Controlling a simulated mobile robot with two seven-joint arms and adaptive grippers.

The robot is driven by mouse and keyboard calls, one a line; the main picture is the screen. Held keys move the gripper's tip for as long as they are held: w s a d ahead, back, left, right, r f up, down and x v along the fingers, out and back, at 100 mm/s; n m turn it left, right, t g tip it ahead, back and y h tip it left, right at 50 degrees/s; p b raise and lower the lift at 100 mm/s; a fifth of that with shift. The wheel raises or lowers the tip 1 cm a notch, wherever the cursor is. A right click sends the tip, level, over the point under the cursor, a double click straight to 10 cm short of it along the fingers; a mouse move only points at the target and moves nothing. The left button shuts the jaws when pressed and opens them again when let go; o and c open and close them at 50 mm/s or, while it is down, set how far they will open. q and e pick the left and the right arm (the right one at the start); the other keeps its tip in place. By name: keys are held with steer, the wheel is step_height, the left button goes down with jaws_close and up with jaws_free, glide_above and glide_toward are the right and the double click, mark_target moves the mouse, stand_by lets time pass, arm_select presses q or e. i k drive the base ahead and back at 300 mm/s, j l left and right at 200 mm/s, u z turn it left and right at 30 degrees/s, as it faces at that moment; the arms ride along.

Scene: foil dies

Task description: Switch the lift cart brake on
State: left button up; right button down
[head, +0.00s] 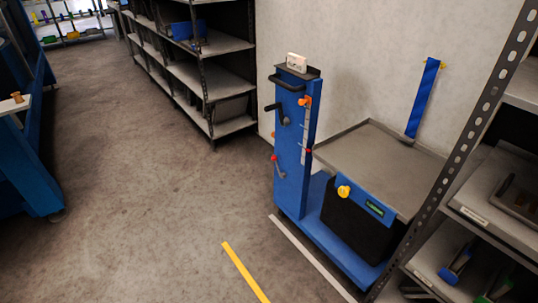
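The blue lift cart (292,148) stands against the wall right of the middle in the head view. Its upright column carries a black push handle (287,83), a black crank (277,113) and a small red-tipped lever (278,168) lower down. An orange knob (305,100) sits near the column's upper right edge. A yellow knob (343,191) is on the front by a small green display (375,208). I cannot tell which of these is the brake or its state. Neither gripper is in view.
A grey shelf unit (207,75) stands behind the cart to the left. Another perforated-post rack (480,110) is close on the right. A blue bench (35,170) is at the left edge. The floor (150,200) between is clear, with a yellow line (244,270).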

mark_target(274, 157)
steer(key=i+j+z, duration=0.4)
steer(key=j, duration=0.4)
steer(key=i+j+z, duration=0.25)
steer(key=j+z, duration=0.15)
steer(key=j, duration=0.5)
steer(key=i+j+z, duration=0.15)
steer(key=j+z, duration=0.2)
steer(key=j, duration=0.6)
steer(key=j+z, duration=0.4)
steer(key=j, duration=0.55)
steer(key=j+z, duration=0.1)
steer(key=j, duration=0.55)
steer(key=k+j+z, duration=0.15)
steer(key=j, duration=0.45)
